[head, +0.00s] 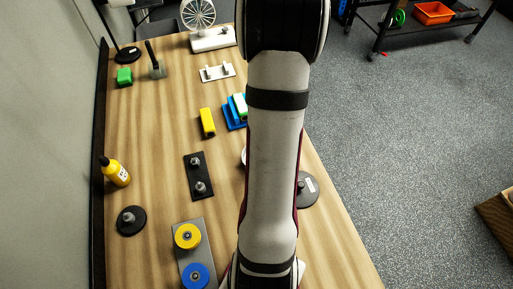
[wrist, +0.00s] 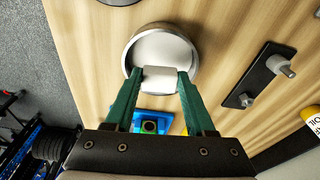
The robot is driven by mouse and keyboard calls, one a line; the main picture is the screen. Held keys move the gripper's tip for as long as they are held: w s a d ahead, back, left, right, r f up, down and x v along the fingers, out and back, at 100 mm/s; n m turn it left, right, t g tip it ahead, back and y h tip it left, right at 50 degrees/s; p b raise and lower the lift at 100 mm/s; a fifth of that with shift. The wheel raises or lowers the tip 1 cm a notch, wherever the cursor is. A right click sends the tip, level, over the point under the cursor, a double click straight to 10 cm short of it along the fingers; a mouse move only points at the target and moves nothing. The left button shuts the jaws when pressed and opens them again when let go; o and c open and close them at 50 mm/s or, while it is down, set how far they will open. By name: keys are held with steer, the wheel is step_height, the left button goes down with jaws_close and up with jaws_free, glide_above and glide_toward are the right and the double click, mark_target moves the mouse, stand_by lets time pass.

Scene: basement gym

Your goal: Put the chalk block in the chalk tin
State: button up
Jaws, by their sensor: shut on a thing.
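My gripper (wrist: 162,78) has green fingers and is shut on the white chalk block (wrist: 160,81), held between the fingertips in the wrist view. The round metal chalk tin (wrist: 131,52) lies just beyond the fingertips, open side up, and its pale inside looks empty. The block overlaps the near part of the tin in the picture; its height over the rim is hard to tell. In the head view my arm hides the gripper and block, and only a pale sliver of the tin (head: 243,156) shows beside the arm.
A blue tray (head: 230,117) with a green-and-white block and a yellow block (head: 207,122) stand behind the tin. A black plate with two pegs (head: 196,176) lies left of it, and a dark round weight (head: 309,190) right. Bare wood lies between them.

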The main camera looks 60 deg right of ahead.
steer(key=shift+f, duration=1.9)
steer(key=o, duration=1.2)
step_height(320, 180, up, 12)
steer(key=s+a, duration=0.1)
steer(key=w+a+r+n+y, duration=0.1)
steer(key=w+a+r, duration=0.2)
steer(key=a, duration=0.5)
steer(key=w+a+r+y, duration=0.1)
steer(key=w+a+r, duration=0.25)
steer(key=a, duration=0.45)
steer(key=s+a+r, duration=0.1)
steer(key=s+a, duration=0.2)
steer(key=a, duration=0.5)
steer(key=s+a+r+n+g+y, duration=0.1)
steer(key=s+a, duration=0.3)
steer(key=a, duration=0.4)
steer(key=shift+g, duration=0.3)
